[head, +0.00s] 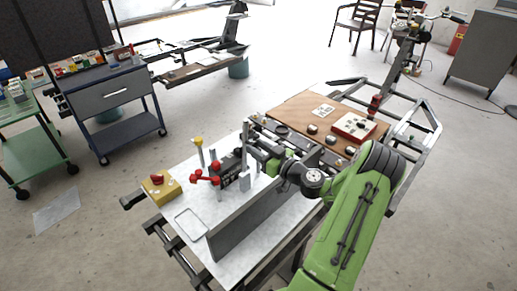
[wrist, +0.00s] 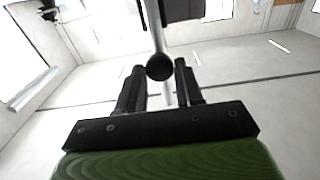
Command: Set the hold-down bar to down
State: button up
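In the wrist view, my gripper (wrist: 159,78) has its two dark fingers apart. A black ball knob (wrist: 159,66) on a pale rod (wrist: 156,25) lies between the fingertips or just beyond them, with a gap visible on each side. I take this rod to be the hold-down bar's handle, but the frames do not make that certain. In the head view, my green gripper body (head: 264,156) is over the far side of the white bench fixture (head: 238,222), beside upright posts and dark mechanism parts. The fingertips and the knob are not clear there.
A red-knobbed handle (head: 206,178), a yellow-topped post (head: 199,147) and a yellow box with a red button (head: 161,187) are left of my gripper. A wooden board (head: 291,112) with a red-and-white box (head: 353,126) lies behind.

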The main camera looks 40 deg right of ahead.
grip_shut()
